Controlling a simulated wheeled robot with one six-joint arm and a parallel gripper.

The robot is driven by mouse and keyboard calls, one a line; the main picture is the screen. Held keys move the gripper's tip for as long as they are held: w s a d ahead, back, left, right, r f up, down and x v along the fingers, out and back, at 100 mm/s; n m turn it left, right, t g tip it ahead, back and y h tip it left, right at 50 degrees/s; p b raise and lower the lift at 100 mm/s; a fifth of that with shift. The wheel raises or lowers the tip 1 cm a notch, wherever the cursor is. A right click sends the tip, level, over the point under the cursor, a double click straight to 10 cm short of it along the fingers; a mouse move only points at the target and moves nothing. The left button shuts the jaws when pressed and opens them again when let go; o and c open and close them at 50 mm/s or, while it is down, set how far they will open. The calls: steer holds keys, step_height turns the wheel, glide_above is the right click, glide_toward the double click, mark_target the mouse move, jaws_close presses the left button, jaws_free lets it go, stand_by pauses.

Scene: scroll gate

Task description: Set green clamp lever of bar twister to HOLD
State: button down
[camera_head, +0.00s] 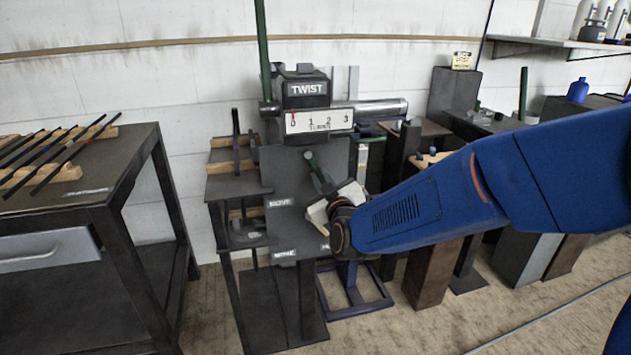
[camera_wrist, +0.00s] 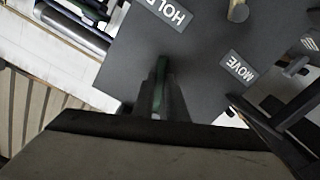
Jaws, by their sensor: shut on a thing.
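The bar twister (camera_head: 305,90) stands at the centre against the wall, with a TWIST sign and a scale marked 0 to 3. My gripper (camera_head: 326,207) is at its dark front plate (camera_head: 283,170). In the wrist view, my gripper (camera_wrist: 158,98) is shut on the green clamp lever (camera_wrist: 158,92), of which a narrow green strip shows between the fingers. A HOLD label (camera_wrist: 168,10) and a MOVE label (camera_wrist: 238,68) are on the plate beyond the fingertips. The lever's pivot is not clear.
A dark table (camera_head: 100,190) with several rods on a wooden rack stands at the left. A small shelf stand (camera_head: 235,186) is just left of the twister. Dark and brown pedestals (camera_head: 430,272) crowd the right. The floor in front is free.

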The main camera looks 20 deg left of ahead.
steer(key=shift+w+d+r+n, duration=0.15)
steer(key=shift+d+n, duration=0.05)
steer(key=shift+n, duration=0.3)
steer(key=shift+w+d+r+n, duration=0.1)
steer(key=shift+d+r+n, duration=0.1)
steer(key=shift+n, duration=0.3)
steer(key=c, duration=1.8)
jaws_free()
steer(key=shift+o, duration=0.2)
steer(key=shift+d, duration=0.1)
steer(key=v, duration=1.7)
steer(key=shift+s, duration=0.2)
